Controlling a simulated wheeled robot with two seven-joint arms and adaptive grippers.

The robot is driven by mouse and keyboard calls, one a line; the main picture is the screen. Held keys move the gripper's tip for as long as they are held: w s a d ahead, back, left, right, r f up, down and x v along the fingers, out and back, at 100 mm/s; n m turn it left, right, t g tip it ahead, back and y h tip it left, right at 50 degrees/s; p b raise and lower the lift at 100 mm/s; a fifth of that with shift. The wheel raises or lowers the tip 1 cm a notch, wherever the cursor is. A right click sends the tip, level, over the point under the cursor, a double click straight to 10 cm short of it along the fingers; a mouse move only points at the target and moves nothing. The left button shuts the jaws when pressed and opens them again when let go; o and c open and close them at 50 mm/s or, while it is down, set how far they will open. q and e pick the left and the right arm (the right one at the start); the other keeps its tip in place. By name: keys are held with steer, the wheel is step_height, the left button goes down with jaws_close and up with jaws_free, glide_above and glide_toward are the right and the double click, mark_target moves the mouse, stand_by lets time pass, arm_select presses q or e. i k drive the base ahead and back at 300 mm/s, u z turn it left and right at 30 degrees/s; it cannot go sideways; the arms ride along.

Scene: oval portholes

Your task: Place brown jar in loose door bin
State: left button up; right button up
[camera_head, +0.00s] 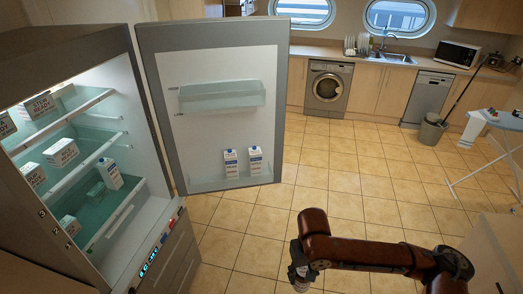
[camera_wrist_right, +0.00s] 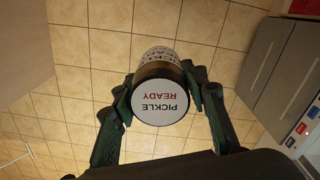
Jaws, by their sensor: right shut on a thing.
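My right gripper (camera_head: 298,262) is at the lower middle of the head view, over open floor to the right of the fridge door. In the right wrist view its two fingers (camera_wrist_right: 158,80) close on the sides of a jar (camera_wrist_right: 162,100). The jar has a dark brown band and a white end reading "PICKLE READY". In the head view the jar (camera_head: 301,284) is small and partly hidden by the gripper. The upper door bin (camera_head: 222,95), pale teal, sits slightly tilted on the open fridge door and looks empty. My left gripper is not in view.
The lower door shelf (camera_head: 205,184) holds two cartons (camera_head: 231,163). The tiled floor (camera_head: 340,180) is clear between the door and the counter. An ironing board (camera_head: 505,120) stands at right.

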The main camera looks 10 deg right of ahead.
mark_target(230, 103)
steer(key=z, duration=0.1)
steer(key=i, duration=1)
steer(key=u, duration=0.25)
